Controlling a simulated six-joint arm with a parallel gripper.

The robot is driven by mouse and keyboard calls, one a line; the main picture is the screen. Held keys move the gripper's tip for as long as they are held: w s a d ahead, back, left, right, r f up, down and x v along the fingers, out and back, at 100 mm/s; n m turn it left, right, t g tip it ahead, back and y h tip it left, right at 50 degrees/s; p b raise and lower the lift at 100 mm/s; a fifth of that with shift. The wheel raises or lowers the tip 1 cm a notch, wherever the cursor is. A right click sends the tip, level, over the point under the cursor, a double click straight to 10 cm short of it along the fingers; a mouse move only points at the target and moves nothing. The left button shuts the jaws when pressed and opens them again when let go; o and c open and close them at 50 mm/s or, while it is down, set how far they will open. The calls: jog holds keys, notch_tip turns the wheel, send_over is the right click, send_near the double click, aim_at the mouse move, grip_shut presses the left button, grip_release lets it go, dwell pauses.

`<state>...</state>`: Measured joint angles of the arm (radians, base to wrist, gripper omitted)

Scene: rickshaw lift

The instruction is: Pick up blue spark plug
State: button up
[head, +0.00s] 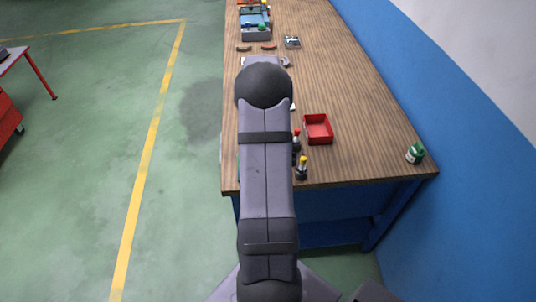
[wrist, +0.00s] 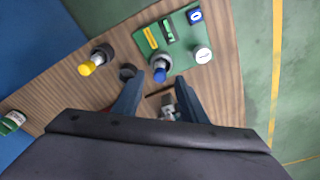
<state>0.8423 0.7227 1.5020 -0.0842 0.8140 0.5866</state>
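A small upright piece with a blue top and dark body, which looks like the blue spark plug (wrist: 160,74), stands at the edge of a green board (wrist: 178,62) in the wrist view. My gripper (wrist: 159,88) is open, with its two dark blue fingers apart. The blue top lies between and just beyond the fingertips in the picture; I see no contact. A small grey metallic item (wrist: 168,110) shows between the fingers, partly hidden. In the head view my own arm hides the gripper and the blue piece.
A yellow-topped dark piece (wrist: 90,64) and a black round part (wrist: 127,71) are left of the blue piece. A red tray (head: 318,129) and a green bottle (head: 415,153) stand on the wooden bench (head: 355,100). A blue wall runs along its right side.

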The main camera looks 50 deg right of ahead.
jog(key=shift+d+f+p, duration=0.15)
jog(key=shift+f+p, duration=0.25)
jog(key=shift+f, duration=0.6)
jog(key=shift+d+f+p, duration=0.15)
jog(key=shift+f+p, duration=0.25)
jog(key=shift+f, duration=0.55)
jog(key=shift+c, duration=0.6)
grip_shut()
jog(key=shift+w+r, duration=0.1)
